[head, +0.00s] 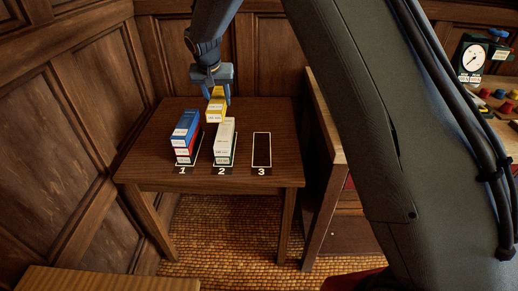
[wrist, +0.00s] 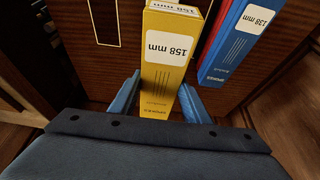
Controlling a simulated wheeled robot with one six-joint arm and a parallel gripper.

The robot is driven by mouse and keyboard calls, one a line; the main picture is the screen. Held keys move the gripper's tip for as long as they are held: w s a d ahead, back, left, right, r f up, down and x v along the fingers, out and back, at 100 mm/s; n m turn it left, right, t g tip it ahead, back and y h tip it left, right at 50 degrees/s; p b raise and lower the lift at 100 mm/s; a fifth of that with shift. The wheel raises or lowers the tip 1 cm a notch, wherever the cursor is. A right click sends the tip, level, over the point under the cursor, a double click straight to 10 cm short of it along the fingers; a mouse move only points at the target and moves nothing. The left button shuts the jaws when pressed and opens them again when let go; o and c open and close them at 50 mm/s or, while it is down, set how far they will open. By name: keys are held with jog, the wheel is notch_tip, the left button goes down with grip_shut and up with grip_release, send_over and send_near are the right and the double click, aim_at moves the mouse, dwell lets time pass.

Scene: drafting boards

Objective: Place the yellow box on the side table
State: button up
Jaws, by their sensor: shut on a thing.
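The yellow box (head: 215,110) is between the fingers of my gripper (head: 213,95), over the dark wooden side table (head: 278,180). In the wrist view the yellow box (wrist: 162,58) carries a 158 mm label, and the two blue fingers of my gripper (wrist: 159,92) press on its sides. In the head view the box is behind the pale box at mark 2, which hides its lower part. I cannot tell whether it touches anything below.
At mark 1 a blue box (head: 186,126) lies on a red box (head: 184,150). At mark 2 a pale box (head: 223,138) lies on a green one. The outlined dark slot 3 (head: 262,150) is empty. Wood-panelled walls stand left and behind; a desk is right.

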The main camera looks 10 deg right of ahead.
jog(key=s+d+f+b, duration=0.1)
jog(key=s+d+f, duration=0.15)
jog(key=d, duration=0.45)
jog(key=s+d+f+b, duration=0.15)
jog(key=d+f, duration=0.25)
jog(key=d, duration=0.4)
jog(key=f, duration=0.3)
jog(key=f+p, duration=0.1)
jog(key=f, duration=0.1)
jog(key=shift+s, duration=0.25)
jog(key=shift+f, duration=2.4)
jog(key=shift+f, duration=0.1)
jog(key=o, duration=0.8)
jog(key=shift+f+b, duration=0.1)
jog(key=shift+b, duration=0.2)
jog(key=o, duration=0.4)
jog(key=shift+r, duration=0.2)
